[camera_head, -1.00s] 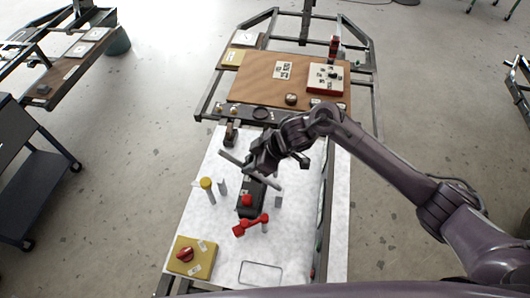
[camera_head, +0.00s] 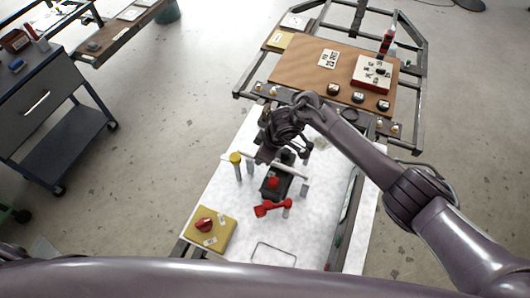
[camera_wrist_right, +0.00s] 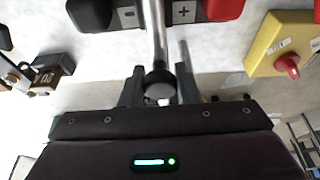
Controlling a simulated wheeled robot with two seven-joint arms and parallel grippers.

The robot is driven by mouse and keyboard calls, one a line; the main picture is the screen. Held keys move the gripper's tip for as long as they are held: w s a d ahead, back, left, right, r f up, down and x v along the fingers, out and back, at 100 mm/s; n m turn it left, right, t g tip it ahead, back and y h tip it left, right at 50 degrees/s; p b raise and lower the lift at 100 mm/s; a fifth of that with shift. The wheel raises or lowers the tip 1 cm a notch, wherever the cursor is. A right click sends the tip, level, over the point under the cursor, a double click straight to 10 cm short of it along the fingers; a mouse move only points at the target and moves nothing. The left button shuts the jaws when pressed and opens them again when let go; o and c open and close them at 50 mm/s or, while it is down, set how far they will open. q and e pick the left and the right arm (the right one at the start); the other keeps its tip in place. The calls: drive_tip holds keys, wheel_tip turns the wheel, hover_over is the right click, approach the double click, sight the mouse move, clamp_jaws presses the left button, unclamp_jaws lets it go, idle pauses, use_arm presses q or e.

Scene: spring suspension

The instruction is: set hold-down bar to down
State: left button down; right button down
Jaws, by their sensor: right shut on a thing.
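The hold-down bar (camera_head: 293,173) is a pale grey rod lying across the dark battery (camera_head: 271,193), between its red and black terminal caps in the head view. In the right wrist view the bar (camera_wrist_right: 154,35) runs away from me between the minus and plus marks of the battery (camera_wrist_right: 184,12). My right gripper (camera_wrist_right: 159,88) is shut on the bar's near end, with a finger on each side of its round dark end. In the head view this gripper (camera_head: 262,158) is at the bar's left part. Whether the bar touches the battery is unclear. My left gripper is out of view.
A post with a yellow cap (camera_head: 236,158) stands left of the battery. A yellow box with a red knob (camera_head: 207,227) sits at the front left. A brown board (camera_head: 300,70) is behind.

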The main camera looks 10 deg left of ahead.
drive_tip(key=shift+a+f, duration=0.15)
drive_tip(key=shift+f, duration=0.05)
idle(0.3)
drive_tip(key=c, duration=1.1)
unclamp_jaws()
drive_tip(key=v, duration=0.7)
drive_tip(key=shift+r, duration=0.35)
drive_tip(key=shift+s, duration=0.1)
